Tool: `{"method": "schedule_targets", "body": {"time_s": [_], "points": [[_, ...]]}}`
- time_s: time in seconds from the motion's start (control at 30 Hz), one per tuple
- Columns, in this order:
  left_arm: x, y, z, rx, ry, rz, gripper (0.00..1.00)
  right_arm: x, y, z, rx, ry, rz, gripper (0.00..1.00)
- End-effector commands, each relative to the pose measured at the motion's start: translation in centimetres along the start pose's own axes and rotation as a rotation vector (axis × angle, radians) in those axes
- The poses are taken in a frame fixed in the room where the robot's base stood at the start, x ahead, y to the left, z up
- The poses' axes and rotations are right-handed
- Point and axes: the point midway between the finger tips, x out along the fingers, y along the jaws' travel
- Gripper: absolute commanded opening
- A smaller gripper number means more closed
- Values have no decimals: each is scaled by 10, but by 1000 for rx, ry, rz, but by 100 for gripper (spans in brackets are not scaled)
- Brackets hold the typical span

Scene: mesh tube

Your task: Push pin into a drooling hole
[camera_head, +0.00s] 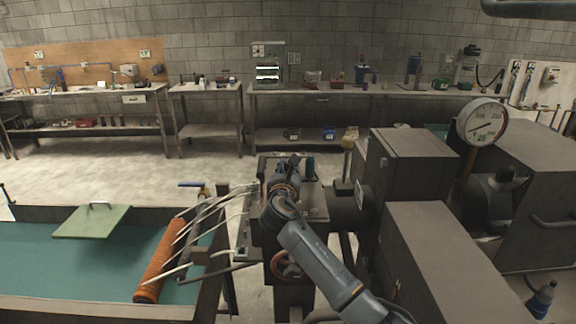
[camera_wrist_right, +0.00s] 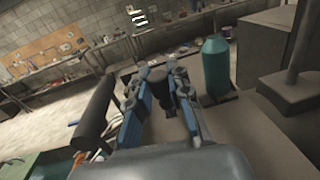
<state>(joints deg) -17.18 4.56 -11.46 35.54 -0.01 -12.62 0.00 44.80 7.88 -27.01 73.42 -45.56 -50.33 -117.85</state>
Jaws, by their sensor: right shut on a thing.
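My right gripper (camera_head: 285,183) is over the machine's middle block in the head view, with my arm coming up from the lower right. In the right wrist view, my right gripper (camera_wrist_right: 161,78) has its two blue fingers on either side of a short dark cylindrical piece, likely the pin (camera_wrist_right: 157,76). It is shut on this piece. The pin cannot be made out in the head view, where the gripper covers it. I cannot make out the drooling hole in either view. My left gripper is not in view.
A teal cylinder (camera_wrist_right: 215,65) stands close to the right of the fingers. A black cylinder (camera_wrist_right: 96,108) is at the left. A round gauge (camera_head: 482,121) rises over large machine boxes. An orange roll (camera_head: 160,260) lies on the teal-topped table (camera_head: 40,255); workbenches line the back wall.

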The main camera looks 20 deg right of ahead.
Motion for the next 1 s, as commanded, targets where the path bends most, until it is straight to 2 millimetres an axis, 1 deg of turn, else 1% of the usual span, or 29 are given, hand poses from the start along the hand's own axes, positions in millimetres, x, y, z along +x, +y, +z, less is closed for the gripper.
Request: {"method": "schedule_targets", "body": {"time_s": [0.17,0.73,1.0], "points": [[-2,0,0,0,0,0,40,0,0,-2,-2,4,0,0],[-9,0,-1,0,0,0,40,0,0,-1,-3,3,0,0],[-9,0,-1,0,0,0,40,0,0,-1,-2,2,0,0]]}}
